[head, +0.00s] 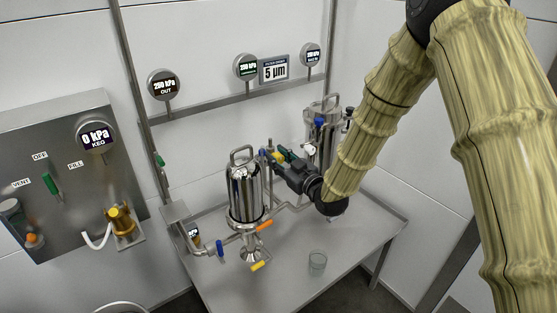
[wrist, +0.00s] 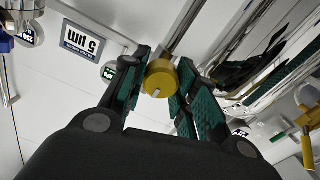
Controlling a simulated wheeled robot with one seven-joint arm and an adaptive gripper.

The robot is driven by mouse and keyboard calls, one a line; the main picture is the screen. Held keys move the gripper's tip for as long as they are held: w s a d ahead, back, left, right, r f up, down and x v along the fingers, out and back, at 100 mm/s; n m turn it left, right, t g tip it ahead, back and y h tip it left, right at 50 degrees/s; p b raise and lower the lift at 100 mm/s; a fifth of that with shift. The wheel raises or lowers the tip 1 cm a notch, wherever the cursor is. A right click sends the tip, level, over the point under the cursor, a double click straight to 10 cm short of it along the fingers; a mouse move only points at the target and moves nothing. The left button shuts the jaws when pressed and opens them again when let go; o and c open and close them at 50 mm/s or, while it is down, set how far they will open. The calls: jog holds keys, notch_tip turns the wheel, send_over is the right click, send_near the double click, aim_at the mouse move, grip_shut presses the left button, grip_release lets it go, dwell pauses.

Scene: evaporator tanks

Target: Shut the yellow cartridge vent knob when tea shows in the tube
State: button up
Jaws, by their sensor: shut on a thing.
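In the wrist view, the yellow knob (wrist: 162,78) is a short round cap with a pale pin. It sits between the two green-padded fingers of my gripper (wrist: 165,72), which is shut on it. In the head view, my gripper (head: 274,158) reaches left from the arm to the top of the shiny steel cartridge housing (head: 243,192), on its right side. The knob is mostly hidden by the fingers there. I cannot make out a vent tube or any tea in it in either view.
A second steel housing (head: 322,142) stands behind my gripper. Blue (head: 220,248), orange (head: 264,225) and yellow (head: 257,266) valve levers surround the housing's base. Gauges (head: 163,85) hang on the rail behind.

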jog(key=o, duration=1)
jog(key=shift+s+d, duration=0.1)
jog(key=v, duration=1.2)
jog(key=s+d+f+m+g+h, duration=0.25)
jog(key=s+f, duration=0.25)
jog(key=f, duration=0.4)
jog(key=s+d+f+m+g+h+p, duration=0.1)
jog(key=s+d+f+m+g+h, duration=0.15)
jog(key=s+f, duration=0.45)
jog(key=s+d+f+m+g+h, duration=0.1)
jog(key=s+d+f+g+h, duration=0.2)
jog(key=f, duration=0.8)
jog(key=s+d+f+m+g+h, duration=0.1)
jog(key=s+f, duration=0.3)
jog(key=s, duration=0.5)
jog(key=s+d+f+m+g, duration=0.2)
jog(key=s+d+f+g, duration=0.1)
jog(key=s, duration=0.5)
jog(key=s+d+f+m+g+h, duration=0.1)
jog(key=s+d+f+g, duration=0.1)
jog(key=s, duration=0.7)
jog(key=shift+s+d+f+g+h+p, duration=0.2)
jog(key=shift+d+f, duration=0.1)
jog(key=shift+f, duration=0.4)
jog(key=shift+s+d+f+g+h+p, duration=0.15)
jog(key=shift+d+f, duration=0.15)
jog(key=shift+f, duration=0.4)
